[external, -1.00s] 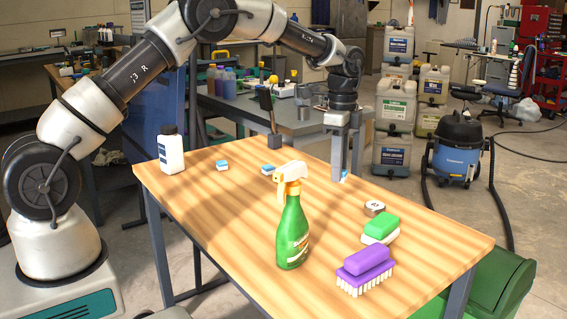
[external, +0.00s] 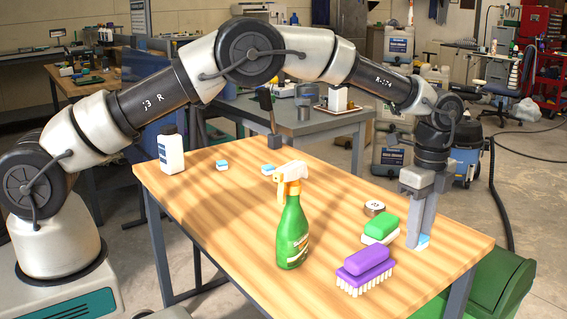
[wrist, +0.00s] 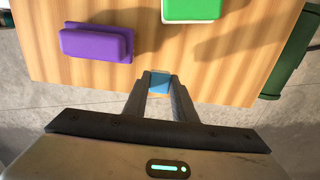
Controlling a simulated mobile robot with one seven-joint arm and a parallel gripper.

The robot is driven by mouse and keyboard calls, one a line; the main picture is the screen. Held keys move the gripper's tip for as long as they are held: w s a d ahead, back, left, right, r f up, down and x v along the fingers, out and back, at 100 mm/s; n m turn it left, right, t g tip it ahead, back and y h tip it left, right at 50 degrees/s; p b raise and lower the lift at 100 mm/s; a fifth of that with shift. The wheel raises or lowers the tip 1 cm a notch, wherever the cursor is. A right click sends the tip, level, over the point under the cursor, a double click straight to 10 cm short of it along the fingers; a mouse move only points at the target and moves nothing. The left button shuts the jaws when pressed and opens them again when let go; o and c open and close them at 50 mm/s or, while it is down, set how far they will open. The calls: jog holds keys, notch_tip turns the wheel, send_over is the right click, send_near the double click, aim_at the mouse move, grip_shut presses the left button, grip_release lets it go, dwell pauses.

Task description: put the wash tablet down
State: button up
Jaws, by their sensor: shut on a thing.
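My gripper (external: 418,244) points straight down over the right end of the wooden table (external: 460,248). It is shut on a small blue-and-white wash tablet (external: 424,240), which shows blue between the fingertips in the wrist view (wrist: 159,83). The tablet is low at the tabletop, close to the table's edge; I cannot tell whether it touches the wood. Two similar blue-and-white tablets stand at the far left part of the table, one on the left (external: 222,165) and one nearer the middle (external: 268,169).
A green-and-white sponge (external: 381,229) stands just left of my gripper, with a purple brush (external: 366,265) in front and a round tin (external: 374,208) behind. A green spray bottle (external: 293,232) and a white bottle (external: 171,152) stand further left. The table's right corner is bare.

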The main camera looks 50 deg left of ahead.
aim_at(412, 267)
jog(key=shift+f+b, duration=0.45)
jog(key=shift+f, duration=2.15)
jog(key=shift+f, duration=0.2)
jog(key=o, duration=1)
